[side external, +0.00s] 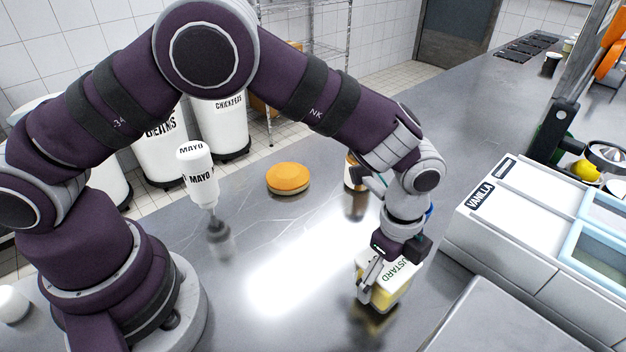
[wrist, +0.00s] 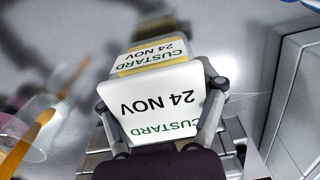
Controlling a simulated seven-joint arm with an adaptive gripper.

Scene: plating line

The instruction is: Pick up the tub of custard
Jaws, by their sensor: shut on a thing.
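The tub of custard (side external: 401,286) is a pale yellow tub with a white lid and label, on the right of the steel counter in the side external view. My gripper (side external: 376,278) comes down over it and is shut on it. In the wrist view the tub (wrist: 155,108) sits between the two fingers of my gripper (wrist: 160,108), with CUSTARD and 24 NOV lettering facing the camera. In the side external view the tub seems at or just above the counter; I cannot tell whether it touches.
A white freezer-like unit labelled VANILLA (side external: 500,205) stands close right of the tub. A mayo bottle (side external: 199,178), an orange-topped round item (side external: 288,178) and a brown jar (side external: 350,180) stand farther back. The counter (side external: 250,245) between the mayo bottle and the tub is clear.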

